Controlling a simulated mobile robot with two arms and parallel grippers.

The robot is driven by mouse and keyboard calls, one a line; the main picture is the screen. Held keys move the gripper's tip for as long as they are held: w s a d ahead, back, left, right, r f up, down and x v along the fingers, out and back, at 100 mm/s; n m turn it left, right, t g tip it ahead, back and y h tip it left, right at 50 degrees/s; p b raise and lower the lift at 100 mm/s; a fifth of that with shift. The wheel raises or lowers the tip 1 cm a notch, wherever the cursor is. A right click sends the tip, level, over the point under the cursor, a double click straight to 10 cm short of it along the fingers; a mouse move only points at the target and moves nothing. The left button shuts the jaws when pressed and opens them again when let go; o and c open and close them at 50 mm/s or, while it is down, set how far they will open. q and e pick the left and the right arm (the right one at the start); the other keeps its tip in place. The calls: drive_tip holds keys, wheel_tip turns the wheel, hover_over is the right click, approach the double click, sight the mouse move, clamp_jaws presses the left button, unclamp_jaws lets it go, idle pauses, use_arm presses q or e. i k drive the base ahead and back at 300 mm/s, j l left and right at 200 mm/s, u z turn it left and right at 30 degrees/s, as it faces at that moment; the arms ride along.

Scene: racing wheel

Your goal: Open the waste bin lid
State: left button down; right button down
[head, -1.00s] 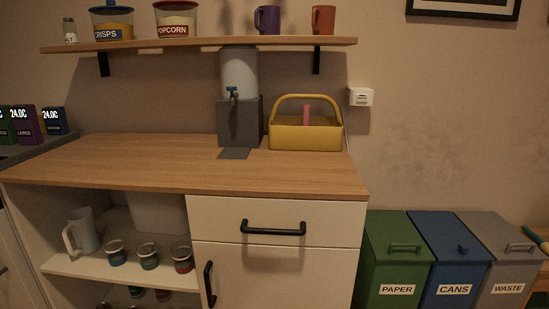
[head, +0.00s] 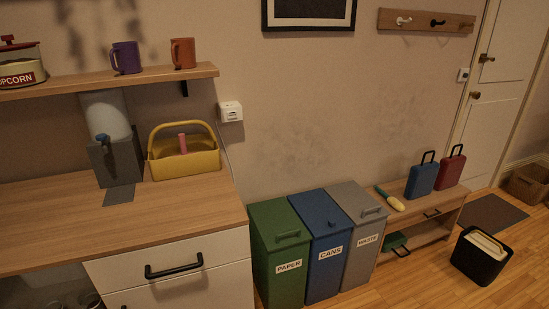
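The waste bin (head: 366,245) is the grey one at the right end of a row of three bins, with a white WASTE label on its front. Its grey lid (head: 355,202) lies closed on top and has a bar handle (head: 371,211) near the front edge. Neither of my grippers shows in the head view.
The blue CANS bin (head: 327,262) and green PAPER bin (head: 278,266) stand close at its left, beside the wooden counter (head: 190,215). A low bench (head: 428,211) with two small cases stands at its right. A black basket (head: 481,257) sits on the floor, with open floor in front.

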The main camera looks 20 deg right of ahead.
sight(359, 206)
drive_tip(key=z, duration=1.35)
drive_tip(key=i+l, duration=0.15)
drive_tip(key=l, duration=0.2)
drive_tip(key=i+l+u, duration=0.1)
drive_tip(key=l, duration=0.3)
drive_tip(key=i+l, duration=0.15)
drive_tip(key=l, duration=0.2)
drive_tip(key=i+l+u, duration=0.1)
drive_tip(key=l, duration=0.3)
drive_tip(key=i, duration=0.05)
